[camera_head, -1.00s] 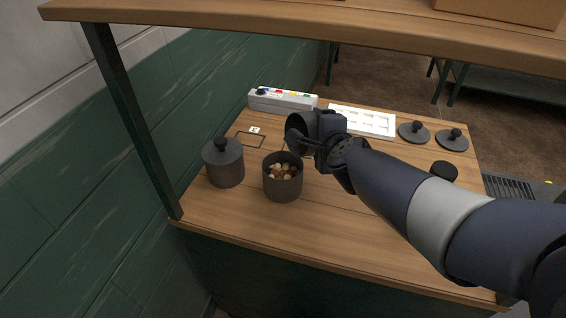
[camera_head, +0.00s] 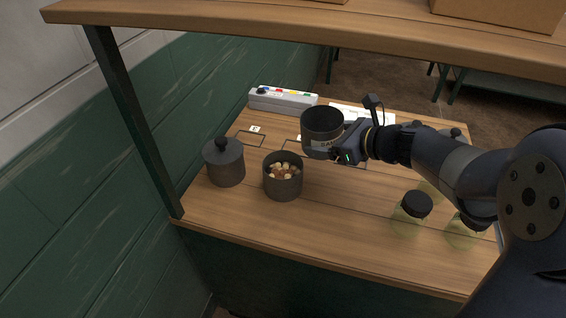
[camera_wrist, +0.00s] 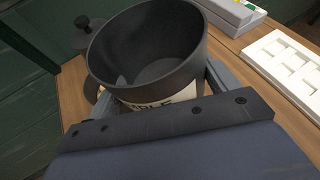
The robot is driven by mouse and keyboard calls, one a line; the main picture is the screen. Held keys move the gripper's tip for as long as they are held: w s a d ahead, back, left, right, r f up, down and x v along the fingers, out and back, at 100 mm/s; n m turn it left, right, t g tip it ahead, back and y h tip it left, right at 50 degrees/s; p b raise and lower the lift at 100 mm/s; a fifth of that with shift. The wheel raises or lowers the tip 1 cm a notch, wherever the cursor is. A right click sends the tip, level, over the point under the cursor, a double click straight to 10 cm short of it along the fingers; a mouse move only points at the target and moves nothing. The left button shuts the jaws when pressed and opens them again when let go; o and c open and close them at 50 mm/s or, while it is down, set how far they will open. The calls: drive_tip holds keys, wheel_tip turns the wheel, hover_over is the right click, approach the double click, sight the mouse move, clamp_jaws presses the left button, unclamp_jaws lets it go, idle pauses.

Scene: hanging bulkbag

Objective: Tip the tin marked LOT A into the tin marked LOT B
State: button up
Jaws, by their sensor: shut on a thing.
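My gripper (camera_head: 338,145) is shut on a dark grey open tin (camera_head: 322,122), held above the counter with its mouth up. In the wrist view the held tin (camera_wrist: 150,50) looks empty inside. Its pale label is partly covered; only some letters show, so I cannot read a lot mark. A second open dark tin (camera_head: 283,187) stands upright on the counter, left of and below the held tin, apart from it. It holds brown and pale pieces. No lot mark is readable on it. A lidded dark tin (camera_head: 225,165) stands to its left.
The wooden counter (camera_head: 260,222) is clear at the front. A grey box with coloured marks (camera_head: 283,100) and a white tray (camera_head: 350,110) lie at the back. Clear dark-lidded jars (camera_head: 412,212) stand at right. A shelf (camera_head: 240,20) runs overhead.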

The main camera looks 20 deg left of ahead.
drive_tip(key=shift+w+d+f+m+y, duration=0.25)
drive_tip(key=shift+m+y, duration=0.15)
drive_tip(key=shift+r, duration=0.1)
